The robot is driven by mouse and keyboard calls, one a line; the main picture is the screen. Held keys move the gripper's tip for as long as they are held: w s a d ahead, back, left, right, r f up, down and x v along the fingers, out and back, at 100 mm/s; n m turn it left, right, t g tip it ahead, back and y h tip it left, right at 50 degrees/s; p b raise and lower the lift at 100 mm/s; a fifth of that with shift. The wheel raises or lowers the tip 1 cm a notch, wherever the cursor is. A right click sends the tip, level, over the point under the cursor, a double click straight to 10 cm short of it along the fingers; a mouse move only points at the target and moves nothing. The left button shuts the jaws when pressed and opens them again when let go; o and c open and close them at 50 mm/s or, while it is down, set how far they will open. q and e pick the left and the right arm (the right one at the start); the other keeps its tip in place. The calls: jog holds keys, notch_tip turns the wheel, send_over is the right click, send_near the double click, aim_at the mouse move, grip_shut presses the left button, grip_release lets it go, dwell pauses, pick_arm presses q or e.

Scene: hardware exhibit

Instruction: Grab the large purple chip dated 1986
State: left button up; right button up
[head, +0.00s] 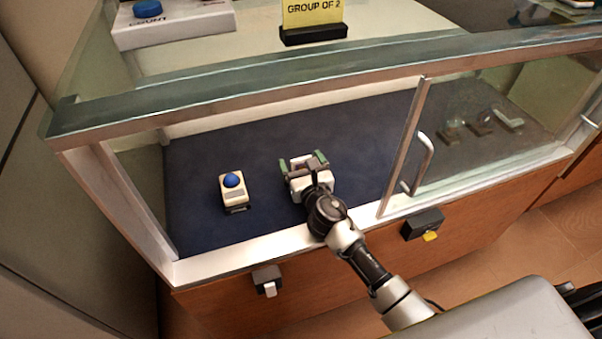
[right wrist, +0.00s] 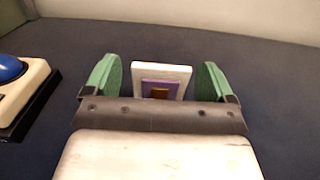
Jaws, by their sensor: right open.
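My right gripper (head: 302,160) reaches through the open front of the glass case, low over its dark blue floor. In the right wrist view its green-padded fingers (right wrist: 161,77) are open and apart. Between them, a little ahead, stands a tilted white square plate (right wrist: 178,72) with a purple square chip (right wrist: 147,86) that has a brown-gold centre. There are visible gaps between the plate and both fingers. The gripper body hides the plate's lower edge. No date can be read. In the head view the gripper hides the chip. My left gripper is not in view.
A cream box with a blue button (head: 232,180) stands left of the gripper. A glass door with a metal handle (head: 424,160) is to the right, with small exhibits (head: 480,124) behind glass. The white front sill (head: 240,250) runs below my arm. A yellow sign (head: 312,12) stands above.

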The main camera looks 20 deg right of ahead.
jog(key=c, duration=1.1)
jog(key=shift+o, duration=0.2)
jog(key=shift+r, duration=0.1)
